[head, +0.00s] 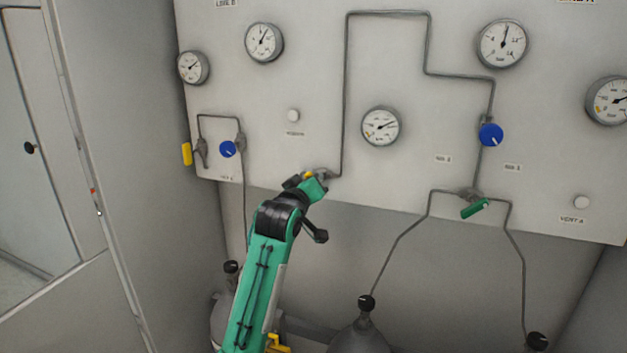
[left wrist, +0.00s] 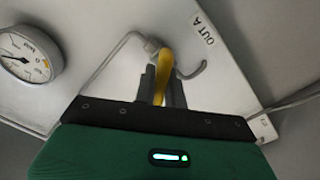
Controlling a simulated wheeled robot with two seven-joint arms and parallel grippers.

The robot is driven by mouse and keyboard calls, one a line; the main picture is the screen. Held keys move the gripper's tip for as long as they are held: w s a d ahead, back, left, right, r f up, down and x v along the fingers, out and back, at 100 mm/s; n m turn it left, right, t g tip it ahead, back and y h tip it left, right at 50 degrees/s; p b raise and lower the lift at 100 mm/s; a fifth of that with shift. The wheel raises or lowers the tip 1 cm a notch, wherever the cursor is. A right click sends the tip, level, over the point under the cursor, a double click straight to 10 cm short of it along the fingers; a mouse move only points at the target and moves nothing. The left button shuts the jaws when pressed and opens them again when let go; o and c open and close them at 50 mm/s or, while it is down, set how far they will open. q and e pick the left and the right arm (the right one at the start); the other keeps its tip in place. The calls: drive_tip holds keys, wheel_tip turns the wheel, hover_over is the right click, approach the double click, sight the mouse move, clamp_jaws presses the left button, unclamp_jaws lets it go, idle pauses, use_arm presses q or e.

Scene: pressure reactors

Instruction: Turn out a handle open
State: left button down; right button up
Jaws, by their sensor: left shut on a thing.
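The out A handle is a yellow lever (left wrist: 163,66) on a pipe fitting, beside a label reading "OUT A" (left wrist: 202,29) in the left wrist view. My left gripper (left wrist: 162,88) has its two dark fingers on either side of the lever and is shut on it. In the head view my left gripper (head: 312,181) is at the lower edge of the panel, where the pipe comes down. Only a bit of yellow (head: 308,174) shows there, and the gripper hides most of the handle. My right gripper is not in view.
The white panel (head: 320,70) carries several gauges, two blue knobs (head: 490,135) (head: 227,149), a green handle (head: 475,209) and another yellow handle (head: 187,154) at its left edge. Gas cylinders (head: 360,340) stand below. A grey wall (head: 130,120) is at the left.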

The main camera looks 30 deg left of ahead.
use_arm(q)
drive_tip(key=n+p, duration=0.2)
drive_tip(key=n, duration=0.3)
drive_tip(key=shift+n+p, duration=0.3)
drive_tip(key=shift+n, duration=0.1)
drive_tip(key=shift+a+f+n+p, duration=0.1)
drive_tip(key=shift+f+n+p, duration=0.1)
drive_tip(key=shift+n+p, duration=1.8)
drive_tip(key=shift+n+b, duration=0.5)
drive_tip(key=shift+n, duration=0.2)
drive_tip(key=shift+f, duration=0.1)
drive_tip(key=c, duration=1.5)
unclamp_jaws()
drive_tip(key=shift+o, duration=0.2)
